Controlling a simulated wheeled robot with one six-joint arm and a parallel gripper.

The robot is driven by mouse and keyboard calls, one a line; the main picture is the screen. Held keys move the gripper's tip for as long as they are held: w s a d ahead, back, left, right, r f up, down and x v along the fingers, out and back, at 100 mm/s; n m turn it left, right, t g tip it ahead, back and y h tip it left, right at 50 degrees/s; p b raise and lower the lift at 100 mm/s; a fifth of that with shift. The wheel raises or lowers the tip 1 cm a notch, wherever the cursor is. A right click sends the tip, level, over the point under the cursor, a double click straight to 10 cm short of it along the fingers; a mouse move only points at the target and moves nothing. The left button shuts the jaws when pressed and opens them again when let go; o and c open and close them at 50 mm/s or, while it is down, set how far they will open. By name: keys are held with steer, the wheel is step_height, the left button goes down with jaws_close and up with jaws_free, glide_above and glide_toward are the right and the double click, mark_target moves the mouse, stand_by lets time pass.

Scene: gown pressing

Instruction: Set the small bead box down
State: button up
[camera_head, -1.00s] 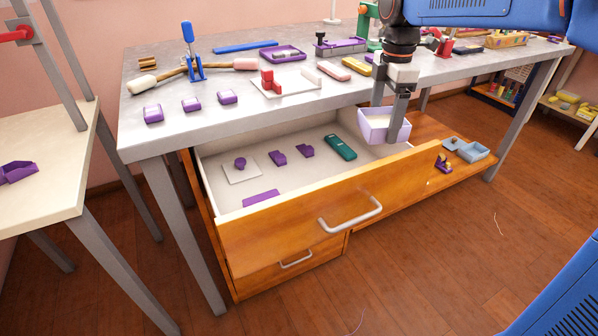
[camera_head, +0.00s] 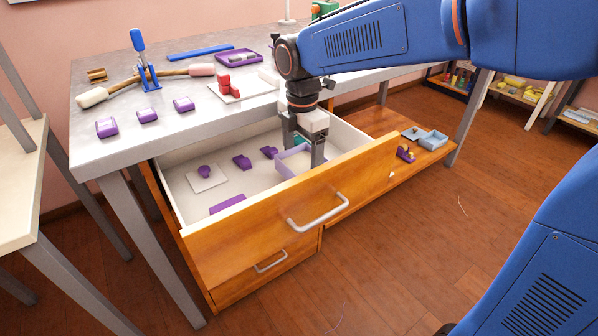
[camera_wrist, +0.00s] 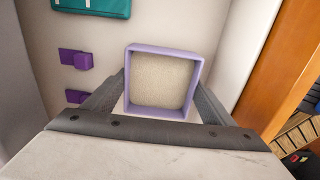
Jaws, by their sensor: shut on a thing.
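The small bead box (camera_head: 290,163) is a lilac open-topped box. The wrist view shows it full of pale beads (camera_wrist: 161,80). My gripper (camera_head: 304,155) is shut on it, with one finger on either side of the box in the wrist view (camera_wrist: 163,96). The box is inside the open drawer (camera_head: 180,205), toward its right end. I cannot tell whether its underside touches the drawer floor. My gripper hides part of the box in the head view.
The drawer also holds several small purple pieces (camera_head: 242,161), a white plate (camera_head: 207,181) and a teal case (camera_wrist: 92,5). The orange drawer front (camera_head: 250,235) with its handle is close by. The grey table (camera_head: 95,150) overhangs the drawer's back.

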mark_target(302, 170)
steer(key=shift+f, duration=1.95)
steer(key=shift+f, duration=0.15)
steer(key=o, duration=1.1)
step_height(302, 170, up, 12)
